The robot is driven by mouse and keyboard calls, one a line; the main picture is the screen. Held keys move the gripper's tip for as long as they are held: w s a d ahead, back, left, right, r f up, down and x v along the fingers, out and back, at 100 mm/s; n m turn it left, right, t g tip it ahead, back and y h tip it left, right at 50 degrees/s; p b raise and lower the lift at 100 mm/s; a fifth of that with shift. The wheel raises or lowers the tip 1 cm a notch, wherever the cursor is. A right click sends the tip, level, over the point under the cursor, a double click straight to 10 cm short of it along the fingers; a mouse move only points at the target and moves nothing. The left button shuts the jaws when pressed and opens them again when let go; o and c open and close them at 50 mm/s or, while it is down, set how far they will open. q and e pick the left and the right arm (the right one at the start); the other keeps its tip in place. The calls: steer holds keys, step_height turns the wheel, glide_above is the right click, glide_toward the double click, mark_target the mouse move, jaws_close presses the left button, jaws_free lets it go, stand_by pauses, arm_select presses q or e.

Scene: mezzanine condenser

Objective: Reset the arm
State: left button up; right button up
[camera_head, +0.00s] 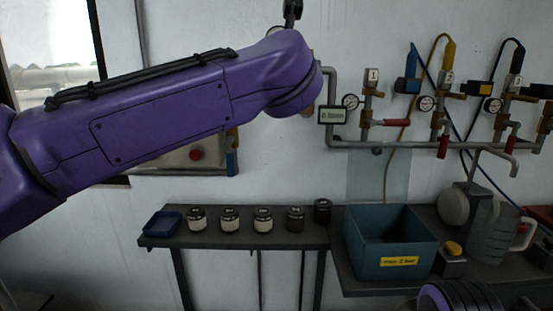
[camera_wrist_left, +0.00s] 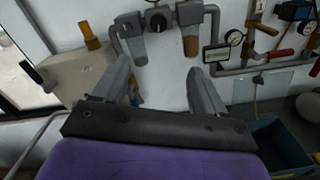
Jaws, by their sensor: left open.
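My left arm (camera_head: 190,105), purple, reaches across the head view from the left, raised above the shelf. Its gripper is hidden at the arm's end in that view. In the left wrist view my left gripper (camera_wrist_left: 162,85) has its two grey fingers spread, with nothing between them. The fingers point towards the wall, where two tube-like fittings hang with a black knob (camera_wrist_left: 157,21) between them. My right gripper is not in view; a purple and black part of me shows at the bottom right of the head view.
A dark shelf (camera_head: 240,237) holds a blue tray (camera_head: 161,224) and several small jars. A blue bin (camera_head: 390,262) stands to their right, near a grey jug (camera_head: 494,232). Pipes, gauges and red-handled valves line the wall at upper right.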

arm_select(q)
step_height(320, 180, down, 22)
steer(key=w+f+m, duration=0.1)
steer(key=w+m, duration=0.2)
steer(key=m, duration=0.9)
steer(key=s+a+f+m+g, duration=0.2)
steer(key=f, duration=0.7)
steer(key=s+a+f+m+g, duration=0.1)
steer(key=a+f+m, duration=0.2)
steer(key=f, duration=0.6)
steer(key=s+a+f+m+g, duration=0.2)
steer(key=f, duration=0.7)
steer(key=s+a+f+m+g+y, duration=0.1)
steer(key=s+a+f+m+g, duration=0.1)
steer(key=s+a+f, duration=0.5)
steer(key=s+a+f+m+g, duration=0.25)
steer(key=s+f, duration=0.35)
steer(key=f, duration=0.3)
steer(key=s+a+f+g+y, duration=0.1)
steer(key=s+a+f, duration=0.2)
steer(key=s, duration=0.5)
steer(key=s+a+f+m+g+y, duration=0.1)
steer(key=s+a+f+g, duration=0.1)
steer(key=s+a, duration=0.4)
steer(key=s+a+f+g, duration=0.2)
steer(key=s+a+f, duration=0.3)
steer(key=s, duration=0.4)
steer(key=shift+s+y, duration=0.4)
